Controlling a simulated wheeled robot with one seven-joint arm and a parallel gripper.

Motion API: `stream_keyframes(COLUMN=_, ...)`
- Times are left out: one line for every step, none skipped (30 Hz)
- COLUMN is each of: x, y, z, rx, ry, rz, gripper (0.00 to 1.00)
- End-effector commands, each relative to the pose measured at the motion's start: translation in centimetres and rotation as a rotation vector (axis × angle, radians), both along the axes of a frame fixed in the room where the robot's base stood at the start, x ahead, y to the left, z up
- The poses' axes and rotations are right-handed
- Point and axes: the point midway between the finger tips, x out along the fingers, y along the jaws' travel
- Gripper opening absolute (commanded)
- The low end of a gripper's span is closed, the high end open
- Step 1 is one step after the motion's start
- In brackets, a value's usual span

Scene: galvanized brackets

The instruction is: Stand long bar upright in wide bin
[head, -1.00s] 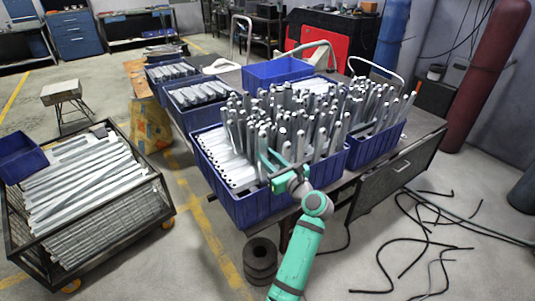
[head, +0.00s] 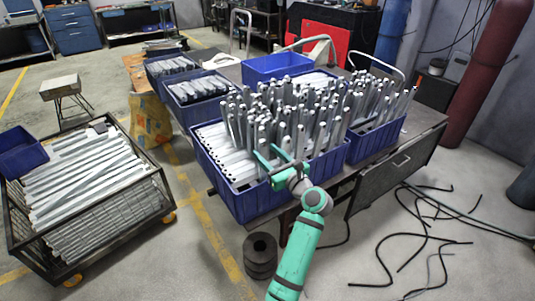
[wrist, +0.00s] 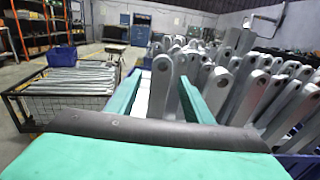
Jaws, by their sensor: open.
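The wide blue bin (head: 262,205) stands on the workbench, filled with galvanized bars. Many grey bars (head: 300,140) with rounded, holed ends stand upright or slightly tilted in it, and others lie flat at its left side. My gripper (head: 269,160) is over the bin's front part, close to the standing bars. In the wrist view my gripper (wrist: 160,98) has its two green fingers apart. Upright bars (wrist: 160,85) show between and beyond the fingers. I cannot tell whether any of them touches a finger. The bars' lower ends are hidden.
A wire cart (head: 90,235) at left holds long bars lying flat. Smaller blue bins (head: 205,110) stand behind, with an empty-looking one (head: 278,68) at the back. Another blue bin (head: 375,142) of upright bars adjoins at right. Black cables (head: 420,235) lie on the floor.

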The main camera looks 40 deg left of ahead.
Motion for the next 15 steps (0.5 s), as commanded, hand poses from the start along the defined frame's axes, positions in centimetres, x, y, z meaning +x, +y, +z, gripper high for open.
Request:
stream_keyframes(x=0.0, y=-0.2, z=0.0, rx=0.000, ry=0.000, rz=-0.001, gripper=0.47)
stream_keyframes(x=-0.1, y=-0.3, z=0.0, rx=0.000, ry=0.000, rz=-0.001, gripper=0.47)
stream_keyframes(x=-0.2, y=-0.6, z=0.0, rx=0.000, ry=-0.001, rz=-0.001, gripper=0.47)
stream_keyframes(x=-0.3, y=-0.9, z=0.0, rx=0.000, ry=-0.002, rz=-0.002, gripper=0.47)
stream_keyframes(x=-0.4, y=-1.3, z=0.0, rx=-0.001, ry=-0.002, rz=-0.002, gripper=0.47)
stream_keyframes(x=-0.6, y=-1.9, z=0.0, rx=-0.001, ry=-0.002, rz=-0.003, gripper=0.47)
stream_keyframes(x=-0.8, y=-2.4, z=0.0, rx=0.000, ry=-0.002, rz=-0.004, gripper=0.47)
stream_keyframes(x=-1.1, y=-2.9, z=0.0, rx=0.001, ry=-0.001, rz=-0.004, gripper=0.47)
stream_keyframes(x=-1.4, y=-3.6, z=0.0, rx=0.001, ry=-0.001, rz=-0.003, gripper=0.47)
stream_keyframes(x=-1.6, y=-4.1, z=0.1, rx=0.001, ry=-0.001, rz=-0.003, gripper=0.47)
stream_keyframes(x=-1.8, y=-4.6, z=0.0, rx=0.001, ry=-0.001, rz=-0.004, gripper=0.47)
stream_keyframes(x=-2.1, y=-5.4, z=0.0, rx=0.000, ry=-0.002, rz=-0.004, gripper=0.47)
stream_keyframes(x=-2.3, y=-5.9, z=0.0, rx=0.000, ry=-0.002, rz=-0.004, gripper=0.47)
stream_keyframes(x=-2.5, y=-6.4, z=0.1, rx=0.001, ry=-0.003, rz=-0.003, gripper=0.47)
stream_keyframes(x=-2.8, y=-7.0, z=0.1, rx=0.001, ry=-0.003, rz=-0.003, gripper=0.47)
